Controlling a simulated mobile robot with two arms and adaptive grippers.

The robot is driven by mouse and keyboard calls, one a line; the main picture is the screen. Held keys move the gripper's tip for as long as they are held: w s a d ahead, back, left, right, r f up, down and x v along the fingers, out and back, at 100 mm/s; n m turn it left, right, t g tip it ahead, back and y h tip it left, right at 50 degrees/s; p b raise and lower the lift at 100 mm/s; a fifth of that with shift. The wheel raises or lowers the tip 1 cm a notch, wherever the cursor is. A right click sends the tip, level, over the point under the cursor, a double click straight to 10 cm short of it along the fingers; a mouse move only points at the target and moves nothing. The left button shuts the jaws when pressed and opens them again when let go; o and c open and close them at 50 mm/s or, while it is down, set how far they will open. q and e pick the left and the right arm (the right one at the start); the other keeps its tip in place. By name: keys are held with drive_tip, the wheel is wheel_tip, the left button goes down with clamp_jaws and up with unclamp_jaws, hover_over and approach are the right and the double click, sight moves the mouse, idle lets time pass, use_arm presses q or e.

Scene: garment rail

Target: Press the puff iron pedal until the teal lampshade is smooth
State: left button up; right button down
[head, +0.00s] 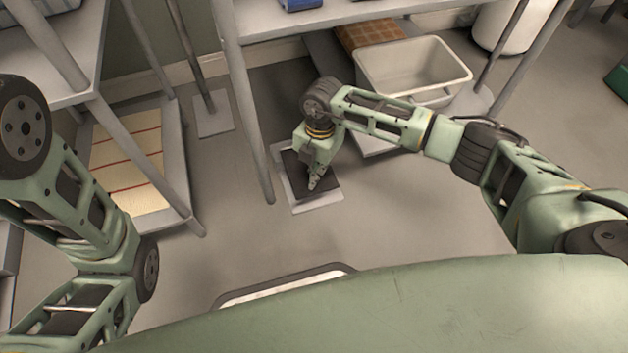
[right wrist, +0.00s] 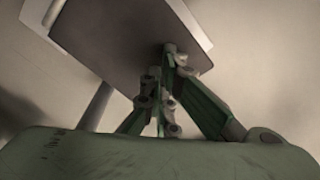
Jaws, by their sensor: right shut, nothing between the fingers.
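The pedal (head: 328,188) is a dark plate in a pale grey frame on the floor, in the middle of the head view. My right gripper (head: 314,184) is shut and empty, pointing down with its fingertips at the pedal's dark plate. In the right wrist view the shut fingertips (right wrist: 174,58) overlap the near edge of the dark pedal plate (right wrist: 130,35); I cannot tell how far it is pressed. The teal lampshade and the puff iron's upper part are not in view. My left arm is at the left, its gripper out of frame.
A grey table leg (head: 250,125) stands just left of the pedal. A white bin (head: 412,70) sits on a low shelf behind my right arm. A shelf with a cream, red-striped cloth (head: 128,160) is at the left.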

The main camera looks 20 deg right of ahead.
wheel_tip(320, 180, down, 3)
drive_tip(key=shift+f+b, duration=0.2)
drive_tip(key=shift+b, duration=0.5)
drive_tip(key=shift+r, duration=0.2)
drive_tip(key=shift+w+d+r+p, duration=0.25)
drive_tip(key=shift+w+d, duration=0.3)
drive_tip(key=shift+d, duration=0.1)
drive_tip(key=shift+w+d+r+p, duration=0.2)
drive_tip(key=shift+w+d+r, duration=0.05)
drive_tip(key=shift+w+d, duration=0.3)
wheel_tip(320, 180, up, 12)
drive_tip(key=shift+w+d, duration=0.25)
drive_tip(key=shift+w, duration=0.05)
